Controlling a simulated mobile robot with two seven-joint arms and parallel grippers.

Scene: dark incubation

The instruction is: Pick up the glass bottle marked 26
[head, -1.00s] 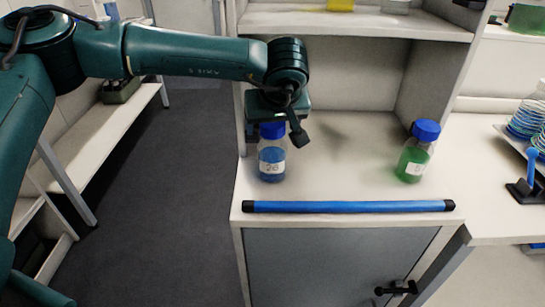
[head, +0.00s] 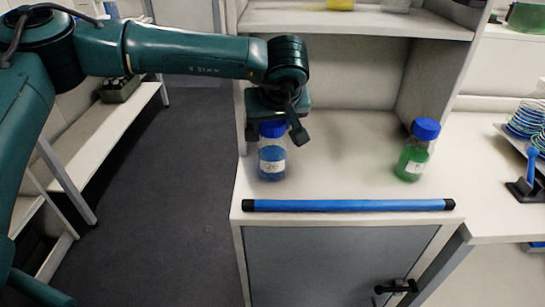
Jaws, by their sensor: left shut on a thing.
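The glass bottle marked 26 (head: 272,158) has a blue cap, blue contents and a white label. It stands upright at the left side of the white cabinet top. My left gripper (head: 275,122) is over it from behind and above, shut on the bottle at its cap. The fingertips are partly hidden by the gripper body and cap. Whether the base touches the surface I cannot tell. My right gripper is not in view.
A second blue-capped bottle with green contents (head: 414,150) stands to the right. A blue bar with black ends (head: 348,205) runs along the front edge. A shelf (head: 355,22) hangs above. The surface between the bottles is clear.

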